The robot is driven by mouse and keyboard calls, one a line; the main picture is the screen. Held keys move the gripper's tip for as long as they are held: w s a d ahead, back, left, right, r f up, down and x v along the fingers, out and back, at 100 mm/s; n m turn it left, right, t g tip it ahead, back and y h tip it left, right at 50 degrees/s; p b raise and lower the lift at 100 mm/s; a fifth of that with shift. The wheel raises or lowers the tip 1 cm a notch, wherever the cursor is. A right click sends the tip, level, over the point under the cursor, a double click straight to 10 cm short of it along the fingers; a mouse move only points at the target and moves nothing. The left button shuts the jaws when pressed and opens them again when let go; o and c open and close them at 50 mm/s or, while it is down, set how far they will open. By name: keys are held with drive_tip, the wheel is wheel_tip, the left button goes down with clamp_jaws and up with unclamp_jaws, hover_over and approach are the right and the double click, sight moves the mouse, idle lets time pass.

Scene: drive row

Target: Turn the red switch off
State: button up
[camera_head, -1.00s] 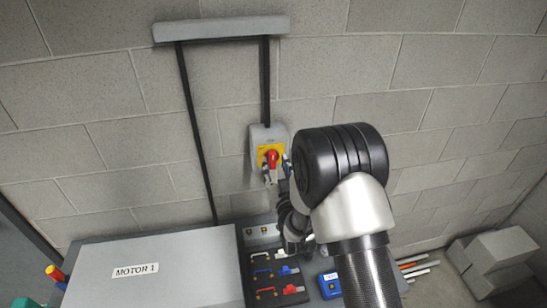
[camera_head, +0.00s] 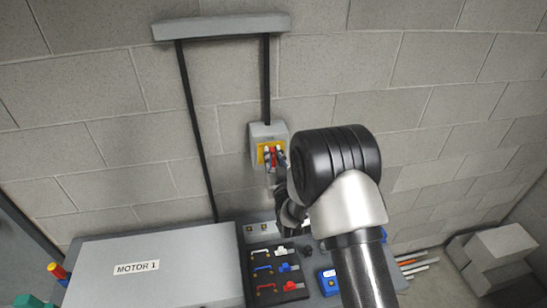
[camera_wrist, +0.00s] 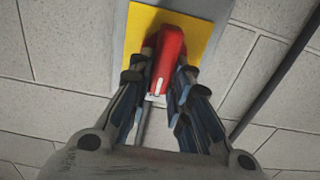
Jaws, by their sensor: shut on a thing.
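The red switch (camera_wrist: 169,55) is a red handle on a yellow plate (camera_wrist: 204,40), with a white mark near its lower end. In the head view the red switch (camera_head: 273,154) sits on a grey box (camera_head: 262,131) on the block wall. My gripper (camera_wrist: 162,66) has one finger on each side of the handle and is shut on it. In the head view my gripper (camera_head: 272,160) is at the front of the plate, and my arm hides part of the space to the right and below.
A grey cabinet labelled MOTOR 1 (camera_head: 160,272) stands below at left. A black board (camera_head: 275,272) with coloured hasps and padlocks lies next to it, with a blue box (camera_head: 329,282) to its right. Grey blocks (camera_head: 490,252) lie at the lower right. The wall around the switch is clear.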

clamp_jaws()
drive_tip(key=shift+f+n+b, duration=0.1)
drive_tip(key=shift+n+b, duration=0.2)
drive_tip(key=shift+b, duration=0.2)
drive_tip(key=shift+s+a+f+n+b, duration=0.1)
drive_tip(key=shift+a+f+n+b, duration=0.2)
drive_tip(key=shift+n+b, duration=3)
drive_tip(key=shift+s+a+f+n+b, duration=0.1)
drive_tip(key=shift+a+f+n+b, duration=0.15)
drive_tip(key=shift+n+b, duration=3.05)
drive_tip(key=shift+s+a+f+n+b, duration=0.1)
drive_tip(key=shift+a+f+n+b, duration=0.15)
drive_tip(key=shift+n+b, duration=3)
drive_tip(key=m+b, duration=0.2)
drive_tip(key=shift+r+b, duration=0.1)
drive_tip(key=shift+b, duration=0.25)
